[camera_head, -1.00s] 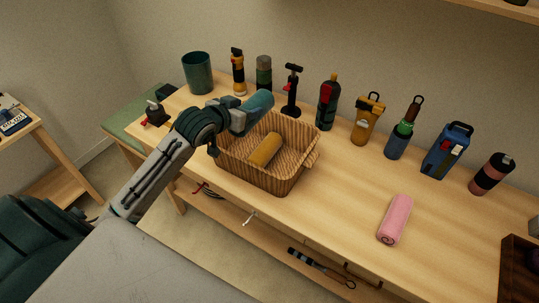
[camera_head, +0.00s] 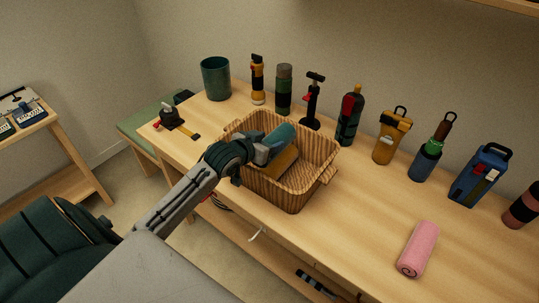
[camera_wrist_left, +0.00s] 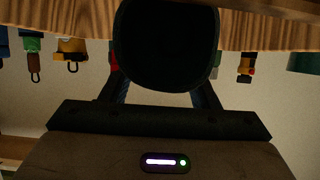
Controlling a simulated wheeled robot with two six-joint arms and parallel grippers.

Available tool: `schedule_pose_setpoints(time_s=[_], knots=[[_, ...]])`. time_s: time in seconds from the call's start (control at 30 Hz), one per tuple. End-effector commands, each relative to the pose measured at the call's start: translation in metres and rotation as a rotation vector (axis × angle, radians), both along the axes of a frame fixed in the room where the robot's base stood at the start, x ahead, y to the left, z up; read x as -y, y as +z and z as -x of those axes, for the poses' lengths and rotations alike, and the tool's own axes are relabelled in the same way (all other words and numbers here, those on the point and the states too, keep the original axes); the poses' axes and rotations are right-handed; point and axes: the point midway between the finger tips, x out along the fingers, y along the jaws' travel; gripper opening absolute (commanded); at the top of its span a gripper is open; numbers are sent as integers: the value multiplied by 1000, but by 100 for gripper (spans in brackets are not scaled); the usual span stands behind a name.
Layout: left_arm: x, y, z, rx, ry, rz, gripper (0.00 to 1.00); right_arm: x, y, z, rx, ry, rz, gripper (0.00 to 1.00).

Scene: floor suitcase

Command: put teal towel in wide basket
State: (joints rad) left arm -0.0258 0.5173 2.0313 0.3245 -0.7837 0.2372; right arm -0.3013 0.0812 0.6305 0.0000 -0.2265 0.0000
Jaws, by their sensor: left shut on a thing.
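The teal towel (camera_head: 280,138) is rolled and held in my left gripper (camera_head: 262,150), which is shut on it. The towel is at the opening of the wide basket (camera_head: 294,197), over its left part; whether it touches anything inside I cannot tell. The wide basket is woven tan wicker and stands on the table. A rolled mustard towel (camera_head: 284,164) lies in it, partly hidden by my gripper and the teal towel. In the left wrist view the towel's dark round end (camera_wrist_left: 165,45) fills the top middle, with the basket wall (camera_wrist_left: 60,25) behind it. My right gripper is not in view.
A pink rolled towel (camera_head: 418,248) lies on the table at the right. A dark green bin (camera_head: 216,79), bottles (camera_head: 350,115) and flashlights (camera_head: 257,79) stand along the back. A tape measure (camera_head: 172,119) lies left of the basket.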

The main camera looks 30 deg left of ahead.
Motion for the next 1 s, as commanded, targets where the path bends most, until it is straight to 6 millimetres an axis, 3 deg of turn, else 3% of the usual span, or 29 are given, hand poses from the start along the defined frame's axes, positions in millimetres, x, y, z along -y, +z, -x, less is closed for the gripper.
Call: schedule_pose_setpoints(time_s=[0.4,1.0], knots=[[0,-45,0,1,0,1,29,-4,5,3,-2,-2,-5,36],[0,-57,0,1,0,-1,29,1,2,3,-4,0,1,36]])
